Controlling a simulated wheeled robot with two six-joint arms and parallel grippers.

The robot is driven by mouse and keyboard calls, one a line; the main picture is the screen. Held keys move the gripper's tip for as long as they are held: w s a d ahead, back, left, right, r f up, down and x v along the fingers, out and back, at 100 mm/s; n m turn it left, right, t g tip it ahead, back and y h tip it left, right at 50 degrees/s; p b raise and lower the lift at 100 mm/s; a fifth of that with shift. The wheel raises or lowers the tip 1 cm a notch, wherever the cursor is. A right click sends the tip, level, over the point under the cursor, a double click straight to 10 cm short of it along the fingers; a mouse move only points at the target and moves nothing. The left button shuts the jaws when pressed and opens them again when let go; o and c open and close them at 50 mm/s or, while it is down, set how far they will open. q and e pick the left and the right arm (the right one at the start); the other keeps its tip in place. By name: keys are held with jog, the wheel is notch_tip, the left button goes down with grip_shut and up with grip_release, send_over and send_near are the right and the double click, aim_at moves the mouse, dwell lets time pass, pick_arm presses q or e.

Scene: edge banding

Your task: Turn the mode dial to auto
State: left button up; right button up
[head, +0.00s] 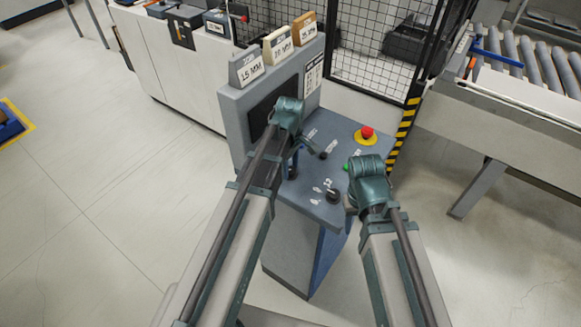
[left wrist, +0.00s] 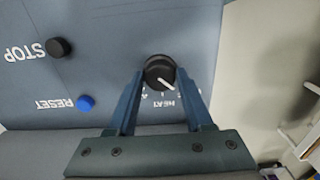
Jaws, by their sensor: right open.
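The mode dial (head: 332,195) is a dark knob near the front edge of the blue-grey control panel, with white labels around it. My right gripper (head: 349,205) is just right of it; its fingers are mostly hidden under my wrist. My left gripper (head: 295,165) points down at the panel's left part. In the left wrist view its fingers (left wrist: 160,78) stand on both sides of a black knob (left wrist: 158,70) with a white pointer, beside the label HEAT. Whether they press on it is unclear.
A red emergency button (head: 367,132) on a yellow base and a green button (head: 346,167) are on the panel. The left wrist view shows a black STOP button (left wrist: 58,47) and a blue RESET button (left wrist: 85,102). A mesh fence (head: 375,45) stands behind.

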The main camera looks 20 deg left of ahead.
pick_arm(q)
grip_shut()
jog(key=m, duration=1.3)
jog(key=shift+m, duration=2.4)
